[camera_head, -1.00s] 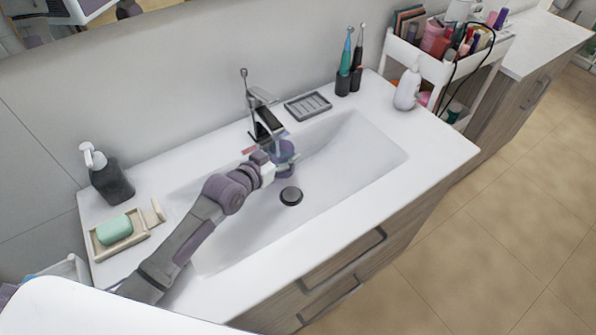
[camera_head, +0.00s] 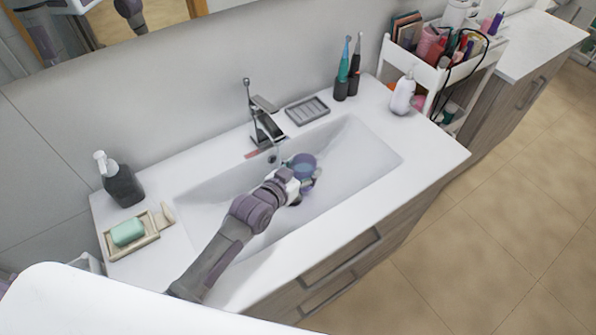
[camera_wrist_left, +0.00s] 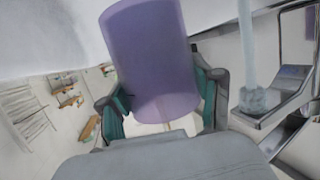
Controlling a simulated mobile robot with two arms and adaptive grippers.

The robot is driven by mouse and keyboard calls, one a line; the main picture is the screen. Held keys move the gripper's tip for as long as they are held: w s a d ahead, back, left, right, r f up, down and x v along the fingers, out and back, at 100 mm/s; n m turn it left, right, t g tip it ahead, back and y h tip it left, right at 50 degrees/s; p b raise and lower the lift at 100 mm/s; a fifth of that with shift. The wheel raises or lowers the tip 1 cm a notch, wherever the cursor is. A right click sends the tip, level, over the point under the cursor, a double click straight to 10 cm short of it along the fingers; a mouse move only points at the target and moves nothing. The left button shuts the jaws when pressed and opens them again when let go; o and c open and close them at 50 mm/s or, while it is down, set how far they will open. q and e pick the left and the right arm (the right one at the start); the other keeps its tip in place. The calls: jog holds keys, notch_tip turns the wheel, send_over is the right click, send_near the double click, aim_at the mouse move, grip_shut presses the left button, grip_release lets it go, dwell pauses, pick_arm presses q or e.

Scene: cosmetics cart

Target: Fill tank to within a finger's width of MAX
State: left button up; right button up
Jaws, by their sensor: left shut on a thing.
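A purple, see-through tank (camera_head: 304,162) is held over the sink basin, to the right of and a little in front of the tap. My left gripper (camera_head: 296,186) is shut on it. In the left wrist view the tank (camera_wrist_left: 152,60) sits between the two green-padded fingers (camera_wrist_left: 160,105). The chrome tap (camera_head: 265,125) stands at the basin's back edge. In the left wrist view a pale water stream (camera_wrist_left: 247,50) runs beside the tank, apart from it. I cannot make out a MAX mark or the water level. My right gripper is not in view.
The white sink basin (camera_head: 350,160) is otherwise clear. A soap dish (camera_head: 150,238) and dark dispenser (camera_head: 122,185) stand at the left. A grey tray (camera_head: 307,110), toothbrushes (camera_head: 345,72) and a white bottle (camera_head: 402,95) stand along the back right.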

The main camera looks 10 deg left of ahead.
aim_at(314, 165)
pick_arm(q)
jog(key=shift+s+d+r+p, duration=0.2)
jog(key=shift+d+r+p, duration=0.2)
jog(key=shift+r+p, duration=0.25)
jog(key=shift+s+d+r+p, duration=0.25)
jog(key=shift+d+r+p, duration=0.15)
jog(key=shift+r+p, duration=0.25)
jog(key=shift+s+d+r+p, duration=0.2)
jog(key=shift+d+r+p, duration=0.2)
jog(key=shift+r+p, duration=0.2)
jog(key=shift+s+d+r, duration=0.1)
jog(key=shift+d, duration=0.05)
